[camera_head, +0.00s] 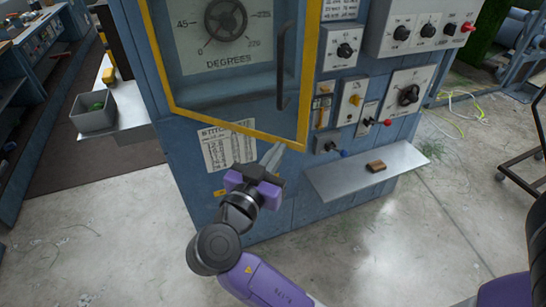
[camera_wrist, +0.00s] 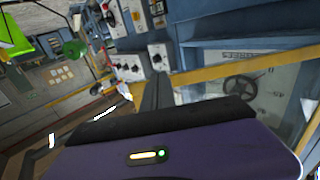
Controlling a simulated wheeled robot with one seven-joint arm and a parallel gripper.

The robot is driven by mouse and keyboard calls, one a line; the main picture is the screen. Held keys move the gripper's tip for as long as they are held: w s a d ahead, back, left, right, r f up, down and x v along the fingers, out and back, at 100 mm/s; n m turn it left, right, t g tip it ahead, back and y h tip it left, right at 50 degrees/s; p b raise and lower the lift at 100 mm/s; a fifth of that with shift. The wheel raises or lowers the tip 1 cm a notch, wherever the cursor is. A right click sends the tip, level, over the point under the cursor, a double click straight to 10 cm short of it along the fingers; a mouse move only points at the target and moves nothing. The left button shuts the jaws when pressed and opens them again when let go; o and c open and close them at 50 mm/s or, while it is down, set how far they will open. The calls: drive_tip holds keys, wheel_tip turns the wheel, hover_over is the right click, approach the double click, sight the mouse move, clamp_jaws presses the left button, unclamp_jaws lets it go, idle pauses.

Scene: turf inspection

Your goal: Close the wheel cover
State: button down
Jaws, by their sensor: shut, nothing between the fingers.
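The wheel cover (camera_head: 235,128) is a clear panel in a yellow frame with a dark upright handle (camera_head: 283,65) near its right side. Its lower edge slants out from the blue cabinet toward the right, so it looks partly open, hinged at the left. Behind it is the dark handwheel (camera_head: 226,19) on a degrees plate. My gripper (camera_head: 273,155) is shut and empty, just below the cover's lower right corner; I cannot tell whether it touches. In the wrist view, the fingers (camera_wrist: 157,92) are beside the yellow frame (camera_wrist: 222,70), and the handwheel (camera_wrist: 243,88) shows at right.
Right of the cover are knobs and switches (camera_head: 408,95) on the cabinet. A metal shelf (camera_head: 340,182) below them holds a small brown block (camera_head: 376,166). A grey bin (camera_head: 93,112) stands on a ledge at left. The concrete floor in front is mostly clear.

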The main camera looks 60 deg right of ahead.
drive_tip(key=w+d+n+t+y, duration=0.1)
drive_tip(key=w+d+t, duration=0.3)
drive_tip(key=d, duration=0.6)
drive_tip(key=w+d+n+t+y, duration=0.2)
drive_tip(key=w+d+n+t, duration=0.1)
drive_tip(key=d, duration=0.8)
drive_tip(key=shift+w+n+t, duration=0.4)
drive_tip(key=shift+w+n, duration=0.3)
drive_tip(key=shift+w, duration=0.35)
